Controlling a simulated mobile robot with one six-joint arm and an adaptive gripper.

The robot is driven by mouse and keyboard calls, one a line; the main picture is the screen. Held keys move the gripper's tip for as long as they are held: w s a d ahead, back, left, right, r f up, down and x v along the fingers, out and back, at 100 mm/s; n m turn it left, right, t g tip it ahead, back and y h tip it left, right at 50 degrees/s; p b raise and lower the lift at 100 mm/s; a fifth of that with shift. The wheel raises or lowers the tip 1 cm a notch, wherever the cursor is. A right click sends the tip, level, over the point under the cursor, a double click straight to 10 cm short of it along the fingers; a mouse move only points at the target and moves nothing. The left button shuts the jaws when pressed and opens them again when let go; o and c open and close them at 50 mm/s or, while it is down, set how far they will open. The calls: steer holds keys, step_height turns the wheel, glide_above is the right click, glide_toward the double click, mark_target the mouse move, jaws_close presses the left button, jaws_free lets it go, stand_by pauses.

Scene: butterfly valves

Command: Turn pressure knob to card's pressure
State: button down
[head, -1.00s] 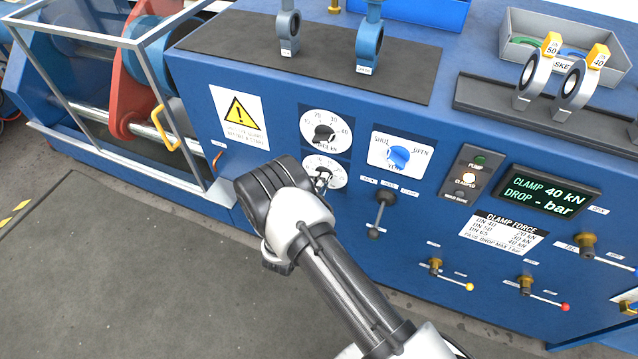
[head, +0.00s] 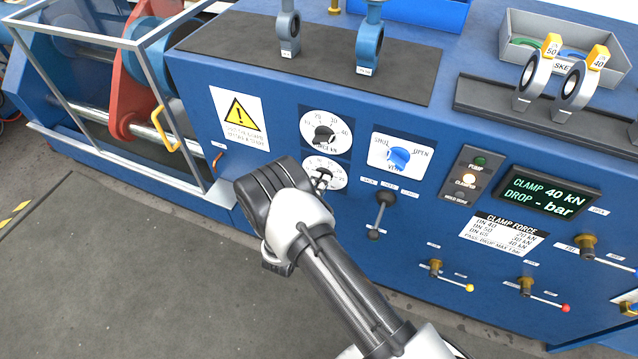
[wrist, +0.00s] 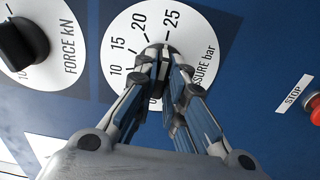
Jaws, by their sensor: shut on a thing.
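The pressure dial (wrist: 188,35) is a white disc, printed 10, 15, 20, 25 and "bar", on the blue panel. It also shows in the head view (head: 338,174), partly behind my arm. My gripper (wrist: 160,62) is shut on the dark pressure knob (wrist: 156,49) at the dial's middle. A white clamp force card (head: 503,233) lists DN sizes with kN values and a maximum drop in bar.
The force knob (wrist: 22,42) sits close beside the pressure dial. A blue vent knob (head: 399,156) and a lever (head: 381,210) are to the right. A red stop button (wrist: 315,112) is at right.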

steer(key=c, duration=1.7)
jaws_free()
steer(key=shift+o, duration=0.2)
steer(key=v, duration=1.2)
